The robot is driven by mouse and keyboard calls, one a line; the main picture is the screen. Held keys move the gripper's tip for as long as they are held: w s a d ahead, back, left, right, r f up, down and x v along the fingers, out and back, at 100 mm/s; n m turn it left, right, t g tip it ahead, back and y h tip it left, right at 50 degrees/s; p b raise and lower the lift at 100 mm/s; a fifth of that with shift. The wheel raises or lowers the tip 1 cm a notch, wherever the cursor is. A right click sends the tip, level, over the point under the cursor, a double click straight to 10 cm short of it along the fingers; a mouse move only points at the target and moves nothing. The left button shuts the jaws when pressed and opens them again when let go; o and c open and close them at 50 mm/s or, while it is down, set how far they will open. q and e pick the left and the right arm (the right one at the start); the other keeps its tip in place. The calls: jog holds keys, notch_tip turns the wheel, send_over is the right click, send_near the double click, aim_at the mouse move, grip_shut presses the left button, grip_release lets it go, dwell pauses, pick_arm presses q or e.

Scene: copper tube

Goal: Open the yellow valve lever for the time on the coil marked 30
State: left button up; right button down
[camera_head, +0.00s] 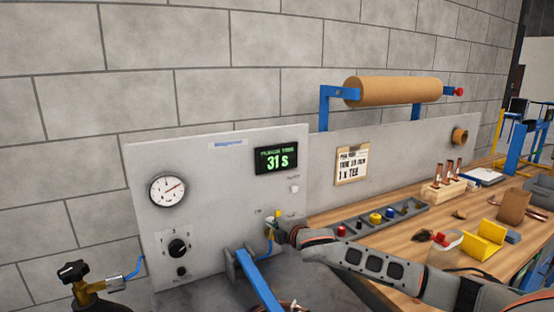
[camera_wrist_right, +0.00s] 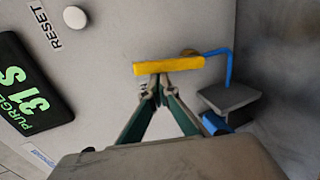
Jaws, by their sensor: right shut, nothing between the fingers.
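The yellow valve lever (camera_head: 278,213) is small in the head view, on the grey panel right of centre. In the right wrist view the lever (camera_wrist_right: 185,66) lies nearly level, with a blue tube beside its right end. My right gripper (camera_wrist_right: 160,86) is shut and empty, its tips at the lever's lower edge; contact is unclear. In the head view the right gripper (camera_head: 275,232) is small beside the panel. The green display (camera_head: 276,160) reads 31 S, also in the wrist view (camera_wrist_right: 28,90). A bit of copper coil (camera_head: 287,307) shows at the bottom edge; no marking is readable. My left gripper is out of view.
The panel carries a pressure gauge (camera_head: 168,190), a black knob (camera_head: 178,247) and a white reset button (camera_head: 294,188). A blue bar (camera_head: 258,282) stands below the lever. A parts tray (camera_head: 350,228) and wooden bench (camera_head: 400,252) lie right, beyond my right arm.

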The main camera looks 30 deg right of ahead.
jog(key=d, duration=0.8)
jog(key=shift+s, duration=0.25)
jog(key=s, duration=0.8)
jog(key=shift+a, duration=0.2)
dwell(0.4)
jog(key=shift+f, duration=0.1)
